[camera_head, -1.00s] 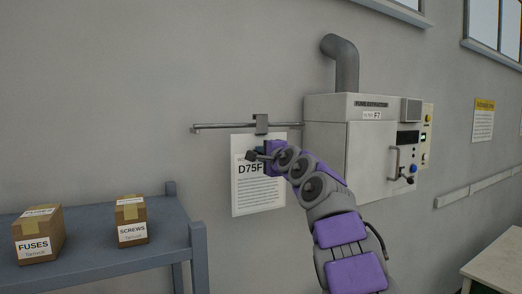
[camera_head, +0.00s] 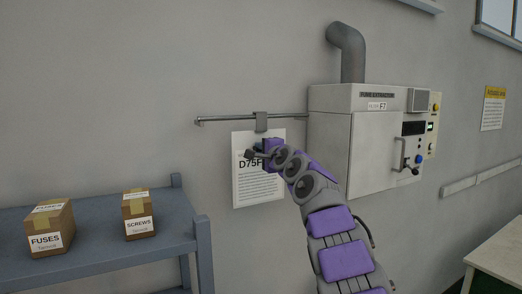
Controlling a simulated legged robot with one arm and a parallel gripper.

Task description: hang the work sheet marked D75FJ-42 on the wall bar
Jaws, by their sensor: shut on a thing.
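The white work sheet (camera_head: 257,185), with "D75F" readable and the rest of its code hidden behind my gripper, is upright in front of the wall. My gripper (camera_head: 257,154) is at the sheet's upper part and shut on it. The wall bar (camera_head: 225,119) is a thin horizontal metal rail with a grey clip or bracket (camera_head: 260,122) on it. The sheet's top edge is just below the bar, under the bracket. I cannot tell whether the sheet touches the bracket.
The fume extractor (camera_head: 360,140) with its pipe (camera_head: 349,50) is on the wall at right of the bar. A blue-grey shelf (camera_head: 110,262) at lower left bears a fuses box (camera_head: 48,228) and a screws box (camera_head: 138,214). A pale table (camera_head: 500,255) is at lower right.

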